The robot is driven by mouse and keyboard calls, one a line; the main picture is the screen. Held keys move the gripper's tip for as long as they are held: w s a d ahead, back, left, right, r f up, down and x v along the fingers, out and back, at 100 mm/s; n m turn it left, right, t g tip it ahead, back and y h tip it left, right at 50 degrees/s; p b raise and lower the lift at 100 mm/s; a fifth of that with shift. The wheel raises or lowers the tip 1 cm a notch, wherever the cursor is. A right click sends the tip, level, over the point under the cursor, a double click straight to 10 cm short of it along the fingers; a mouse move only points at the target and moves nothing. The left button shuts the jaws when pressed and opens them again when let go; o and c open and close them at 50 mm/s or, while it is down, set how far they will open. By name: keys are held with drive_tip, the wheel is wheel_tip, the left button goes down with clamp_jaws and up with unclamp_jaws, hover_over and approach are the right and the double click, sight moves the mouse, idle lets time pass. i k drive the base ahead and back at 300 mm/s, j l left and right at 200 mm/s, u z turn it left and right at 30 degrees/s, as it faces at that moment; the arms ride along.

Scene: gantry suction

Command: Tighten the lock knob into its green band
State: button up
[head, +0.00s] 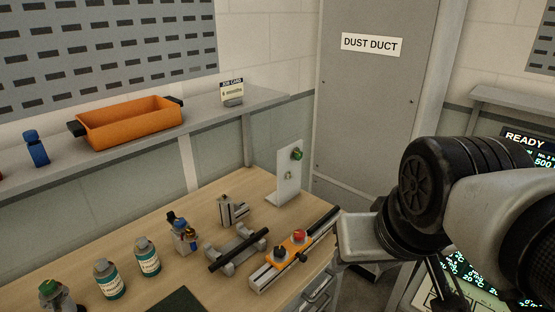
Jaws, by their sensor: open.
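An orange carriage (291,249) sits on a grey rail fixture (262,279) at the right of the wooden bench. It carries a red knob (299,235) and a black knob (280,252). I cannot tell which knob is the lock knob, and a green band is not clear on the carriage. My gripper's pale body (368,238) is right of the rail's far end, apart from the knobs. Its fingertips are not clearly visible; nothing is seen held.
Bottles (147,257) line the bench front. An orange tray (130,124) and job card (232,91) sit on the shelf.

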sight(299, 235)
drive_tip(key=u, duration=0.15)
drive_tip(key=l+u, duration=0.35)
drive_tip(key=l, duration=0.25)
drive_tip(key=k, duration=0.5)
drive_tip(key=i+l+u, duration=0.4)
drive_tip(key=i+l, duration=0.35)
drive_tip(key=i, duration=0.1)
